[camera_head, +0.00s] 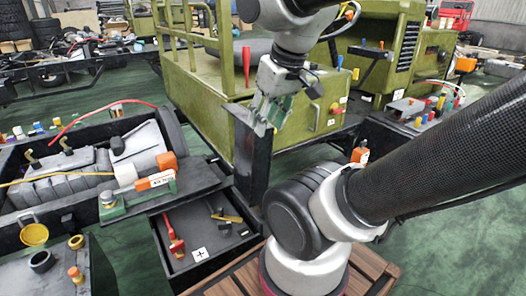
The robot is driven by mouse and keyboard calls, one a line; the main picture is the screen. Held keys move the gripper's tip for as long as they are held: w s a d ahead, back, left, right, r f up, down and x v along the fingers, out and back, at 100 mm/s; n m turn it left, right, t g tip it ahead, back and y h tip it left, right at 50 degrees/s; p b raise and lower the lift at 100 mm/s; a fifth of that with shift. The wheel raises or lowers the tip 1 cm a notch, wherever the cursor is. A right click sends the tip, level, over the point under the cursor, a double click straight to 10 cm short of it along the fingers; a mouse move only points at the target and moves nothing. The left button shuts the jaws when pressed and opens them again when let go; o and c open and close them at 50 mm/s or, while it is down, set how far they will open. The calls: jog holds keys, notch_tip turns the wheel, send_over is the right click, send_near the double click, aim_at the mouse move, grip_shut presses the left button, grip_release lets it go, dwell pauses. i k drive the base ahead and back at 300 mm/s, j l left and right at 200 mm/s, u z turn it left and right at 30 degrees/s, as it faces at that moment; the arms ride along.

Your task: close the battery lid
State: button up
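A dark open battery box (190,218) stands low in the middle of the camera_head view, with a plus mark, a red-handled part (174,240) and a yellow-handled part (228,218) inside it. A dark panel, which looks like the battery lid (250,165), stands upright at the box's right side. My gripper (264,124) points down at the top of this panel and covers part of it. I cannot tell whether it touches the panel or whether its fingers are open or shut.
A green vehicle body (205,75) stands close behind my gripper. An engine block (75,172) and an orange-labelled part (155,181) lie left of the box. A bench with a yellow cup (34,234) is at lower left. Green floor shows at lower right.

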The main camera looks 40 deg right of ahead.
aim_at(249, 161)
jog(key=k+l+u, duration=0.15)
jog(key=l, duration=0.4)
jog(key=l+u, duration=0.2)
jog(key=l, duration=0.3)
jog(key=k+l+u, duration=0.15)
jog(key=l, duration=0.35)
jog(key=k+l+u, duration=0.15)
jog(key=l, duration=0.35)
jog(key=k+l+u, duration=0.15)
jog(key=l, duration=0.3)
jog(key=k+l+u, duration=0.2)
jog(key=k+l, duration=0.15)
jog(key=k+l+u, duration=0.15)
jog(key=l, duration=0.35)
jog(key=k+l+u, duration=0.15)
jog(key=k+l, duration=0.2)
jog(key=i+j+u, duration=0.25)
jog(key=i, duration=0.25)
